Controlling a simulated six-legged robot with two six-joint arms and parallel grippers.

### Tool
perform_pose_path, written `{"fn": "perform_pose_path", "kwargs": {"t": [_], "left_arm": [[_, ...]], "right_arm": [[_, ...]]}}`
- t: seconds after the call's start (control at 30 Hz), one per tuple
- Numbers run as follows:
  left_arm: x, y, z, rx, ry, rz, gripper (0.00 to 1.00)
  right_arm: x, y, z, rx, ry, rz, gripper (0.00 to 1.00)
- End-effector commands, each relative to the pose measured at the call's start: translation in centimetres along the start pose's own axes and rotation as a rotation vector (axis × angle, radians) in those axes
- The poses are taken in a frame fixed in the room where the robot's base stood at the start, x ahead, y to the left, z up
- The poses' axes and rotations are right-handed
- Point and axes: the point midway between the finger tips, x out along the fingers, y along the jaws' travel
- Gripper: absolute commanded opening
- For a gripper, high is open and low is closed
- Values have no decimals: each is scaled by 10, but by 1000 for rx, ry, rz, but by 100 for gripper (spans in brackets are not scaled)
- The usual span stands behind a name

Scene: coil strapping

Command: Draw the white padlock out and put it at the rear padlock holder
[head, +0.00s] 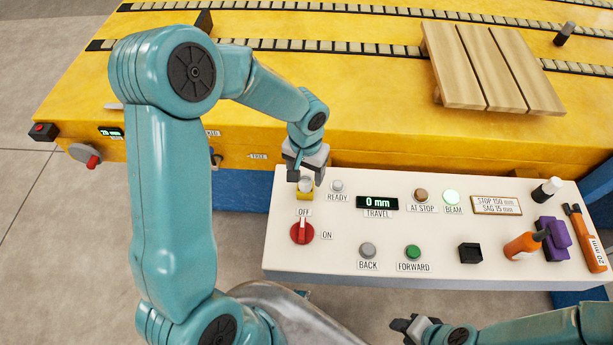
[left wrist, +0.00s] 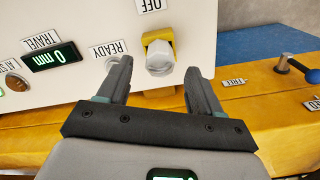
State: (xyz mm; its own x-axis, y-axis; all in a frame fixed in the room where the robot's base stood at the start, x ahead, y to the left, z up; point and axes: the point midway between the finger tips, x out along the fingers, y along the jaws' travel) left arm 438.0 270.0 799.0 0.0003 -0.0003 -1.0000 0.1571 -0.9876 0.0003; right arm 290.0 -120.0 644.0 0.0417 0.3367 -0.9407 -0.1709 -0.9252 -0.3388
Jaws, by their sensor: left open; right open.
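A pale block, apparently the white padlock (head: 306,184), sits in a yellow holder (head: 305,196) at the panel's rear left, above the OFF label. In the left wrist view the pale block (left wrist: 159,58) and yellow holder (left wrist: 157,38) show close ahead, between the tips of my open left gripper (left wrist: 155,78). In the head view my left gripper (head: 306,173) is just above and behind it, pointing down, and partly hides it. I see no grip on it. My right gripper (head: 413,326) is open and empty in front of the panel. I cannot tell which thing is the rear padlock holder.
The white control panel (head: 330,258) carries a red switch (head: 302,231), several buttons and a black block (head: 470,253). Purple, orange and dark-capped items crowd its right end. Behind is the yellow bed (head: 360,100) with a wooden pallet (head: 490,65).

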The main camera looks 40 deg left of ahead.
Motion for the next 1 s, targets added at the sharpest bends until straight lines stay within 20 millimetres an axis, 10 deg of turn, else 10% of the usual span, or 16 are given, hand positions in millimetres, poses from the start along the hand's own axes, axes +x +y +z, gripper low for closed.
{"fn": "perform_pose_path", "kwargs": {"t": [0.57,0.73,0.8,0.83,0.93,1.0], "left_arm": [[32,1,-3,0,0,0,65],[32,1,-3,0,0,0,13],[32,1,-3,0,0,0,9],[32,1,-3,0,0,0,29],[32,1,-3,0,0,0,0],[32,1,-3,0,0,0,0]], "right_arm": [[2,1,0,0,0,0,43],[2,1,0,0,0,0,43],[2,1,0,0,0,0,43],[2,1,0,0,0,0,43],[2,1,0,0,0,0,43],[2,1,0,0,0,0,43]]}}
